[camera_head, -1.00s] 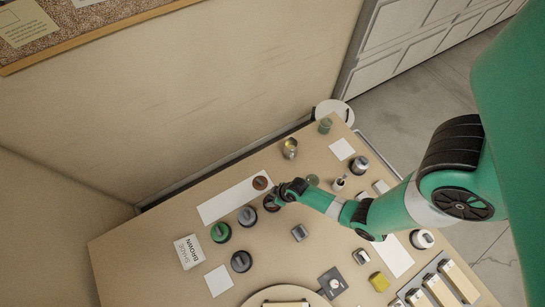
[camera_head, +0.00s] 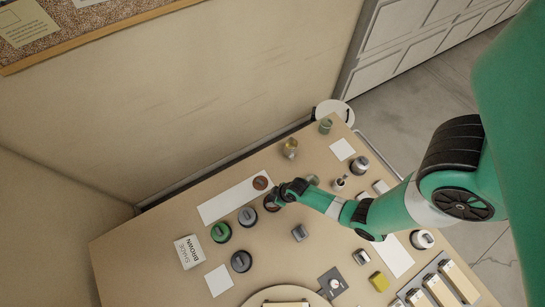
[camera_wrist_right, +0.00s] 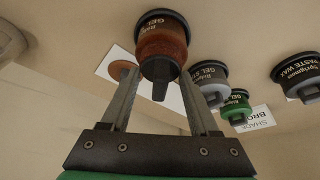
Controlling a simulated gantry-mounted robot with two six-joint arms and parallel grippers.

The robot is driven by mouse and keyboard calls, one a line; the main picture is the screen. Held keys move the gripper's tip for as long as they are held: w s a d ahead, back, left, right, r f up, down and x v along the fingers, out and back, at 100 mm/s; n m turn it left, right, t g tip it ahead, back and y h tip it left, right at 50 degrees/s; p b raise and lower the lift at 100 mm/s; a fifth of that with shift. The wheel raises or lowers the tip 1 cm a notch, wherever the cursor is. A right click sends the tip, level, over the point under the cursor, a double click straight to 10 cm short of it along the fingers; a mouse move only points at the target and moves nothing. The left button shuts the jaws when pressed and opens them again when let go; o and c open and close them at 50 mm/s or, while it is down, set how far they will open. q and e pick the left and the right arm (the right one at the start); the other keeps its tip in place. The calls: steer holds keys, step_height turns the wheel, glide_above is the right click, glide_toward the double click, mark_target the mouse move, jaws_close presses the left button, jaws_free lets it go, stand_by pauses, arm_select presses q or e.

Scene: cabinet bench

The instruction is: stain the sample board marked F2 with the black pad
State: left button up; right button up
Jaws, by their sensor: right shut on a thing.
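My right gripper (camera_wrist_right: 160,75) is shut on a jar with a dark lid and a brown, gel-labelled body (camera_wrist_right: 163,42), which sits between the fingertips. In the head view this gripper (camera_head: 275,201) is low over the bench, beside the white strip; its wrist hides most of the jar. Pale sample boards (camera_head: 461,281) lie at the lower right, and another board (camera_head: 287,303) lies on a round turntable at the bottom edge. No F2 mark is readable. I cannot tell which thing is the black pad. My left gripper is not in view.
A brown round piece (camera_head: 260,183) lies on the white strip (camera_head: 222,203). Green (camera_head: 220,232) and grey (camera_head: 247,216) jars stand left of the gripper, near a SHADE BROWN card (camera_head: 189,252).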

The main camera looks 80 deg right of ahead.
steer(key=shift+r+p, duration=3.3)
steer(key=shift+r, duration=0.25)
steer(key=shift+f, duration=0.1)
